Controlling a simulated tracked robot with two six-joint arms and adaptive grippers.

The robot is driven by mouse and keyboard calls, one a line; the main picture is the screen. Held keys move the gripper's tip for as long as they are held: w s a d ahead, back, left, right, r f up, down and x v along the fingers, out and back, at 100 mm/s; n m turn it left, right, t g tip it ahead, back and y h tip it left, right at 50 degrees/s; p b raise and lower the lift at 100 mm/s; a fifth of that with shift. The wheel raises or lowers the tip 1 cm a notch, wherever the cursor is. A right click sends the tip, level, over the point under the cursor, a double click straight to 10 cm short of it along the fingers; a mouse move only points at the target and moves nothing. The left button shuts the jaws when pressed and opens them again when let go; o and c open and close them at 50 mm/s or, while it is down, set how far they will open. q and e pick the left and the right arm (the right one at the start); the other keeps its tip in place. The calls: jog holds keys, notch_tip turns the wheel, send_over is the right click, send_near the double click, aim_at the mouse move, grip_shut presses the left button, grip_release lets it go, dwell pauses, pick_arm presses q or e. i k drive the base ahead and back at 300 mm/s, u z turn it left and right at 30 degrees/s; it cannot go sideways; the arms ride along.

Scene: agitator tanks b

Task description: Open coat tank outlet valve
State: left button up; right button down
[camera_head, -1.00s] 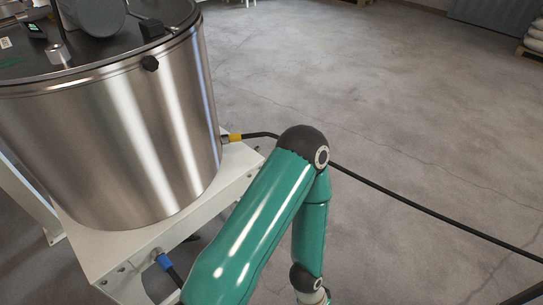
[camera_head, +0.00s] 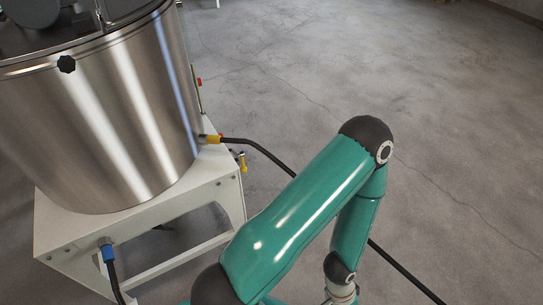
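A large stainless steel tank (camera_head: 105,115) stands at the left on a white stand (camera_head: 215,190). A yellow-collared fitting (camera_head: 211,139) with a black hose leaves the tank's right side. Just below and right of it is a small part with a yellow piece (camera_head: 243,163), possibly a valve; it is too small to tell its setting. A blue fitting (camera_head: 108,253) is at the stand's front. One teal arm of mine crosses the lower middle, its elbow right of the stand. Its gripper is below the picture. My other gripper is also out of view.
The black hose (camera_head: 265,152) runs right, passes behind my arm and continues along the floor (camera_head: 440,120) to the lower right. A second hose (camera_head: 115,280) drops from the blue fitting. The floor right of the tank is otherwise clear.

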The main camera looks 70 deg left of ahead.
aim_at(243, 169)
jog(key=i, duration=0.75)
jog(key=u, duration=2.95)
jog(key=i, duration=0.6)
jog(key=z, duration=0.1)
